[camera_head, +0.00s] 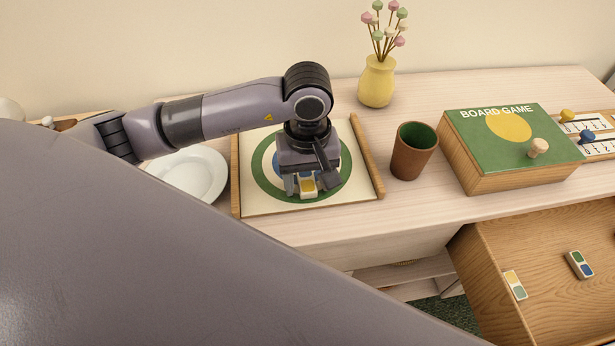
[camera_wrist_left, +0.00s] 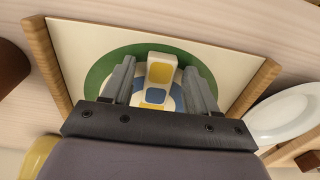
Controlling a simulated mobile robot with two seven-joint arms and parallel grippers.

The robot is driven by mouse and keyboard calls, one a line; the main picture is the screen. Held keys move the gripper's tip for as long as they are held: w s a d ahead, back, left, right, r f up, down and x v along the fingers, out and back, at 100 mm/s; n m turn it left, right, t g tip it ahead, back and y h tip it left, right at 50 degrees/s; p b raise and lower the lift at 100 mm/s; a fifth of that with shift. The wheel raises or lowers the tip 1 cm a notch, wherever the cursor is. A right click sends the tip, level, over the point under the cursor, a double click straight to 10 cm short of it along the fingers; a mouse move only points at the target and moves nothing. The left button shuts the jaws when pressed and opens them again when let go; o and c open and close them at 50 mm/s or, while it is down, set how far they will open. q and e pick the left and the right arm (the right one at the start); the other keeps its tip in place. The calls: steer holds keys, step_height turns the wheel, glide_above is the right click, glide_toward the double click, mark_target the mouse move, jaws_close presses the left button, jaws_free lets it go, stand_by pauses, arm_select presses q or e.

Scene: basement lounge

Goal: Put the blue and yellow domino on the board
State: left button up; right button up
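The board (camera_head: 262,207), cream with green and blue rings and wooden side rails, lies on the pale table; it also shows in the wrist view (camera_wrist_left: 80,45). A white-bodied domino with a yellow patch (camera_head: 308,186) is over the board's middle, between my left gripper's fingers (camera_head: 306,190). In the wrist view the domino (camera_wrist_left: 161,70) shows its yellow patch, with blue nearer the gripper. The left fingers (camera_wrist_left: 160,88) stand apart on both sides of it, with gaps visible. I cannot tell whether the domino fully rests on the board. My right gripper is not in view.
A white plate (camera_head: 197,172) is left of the board, a brown cup (camera_head: 411,155) right. Behind stands a yellow vase (camera_head: 377,82). A board game box (camera_head: 505,150) is farther right. An open drawer (camera_head: 535,307) holds two other dominoes (camera_head: 515,285) (camera_head: 579,264).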

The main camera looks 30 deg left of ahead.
mark_target(307, 185)
arm_select(q)
step_height(307, 185, up, 12)
steer(key=shift+r+b, duration=0.2)
steer(key=shift+b, duration=0.1)
stand_by(0.4)
stand_by(0.5)
